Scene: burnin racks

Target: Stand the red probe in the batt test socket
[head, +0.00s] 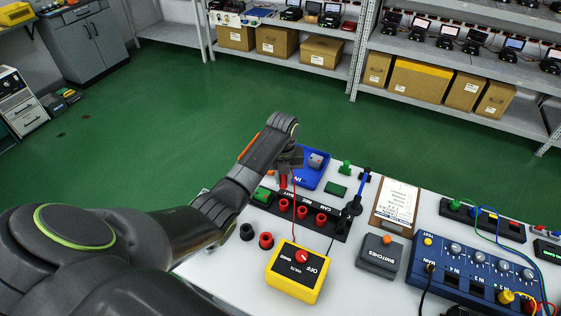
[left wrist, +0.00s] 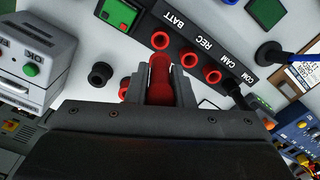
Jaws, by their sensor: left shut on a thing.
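The red probe (head: 283,182) is in my left gripper (head: 287,168), which is shut on it; the probe also shows in the left wrist view (left wrist: 160,75). In the head view the probe looks upright, above the batt test socket (head: 284,205). In the left wrist view the socket's red ring (left wrist: 160,40), by the BATT label, shows just past the probe's end. I cannot tell whether the tip touches it. A red lead runs from the probe to the yellow multimeter (head: 297,272). My right gripper is not in view.
Red sockets marked REC (left wrist: 189,60) and CAM (left wrist: 214,77) follow along the black strip (head: 268,207). A black probe (head: 347,218) stands at its COM end. Red (head: 266,240) and black (head: 247,231) round holders sit in front. A blue tray (head: 311,179) lies behind.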

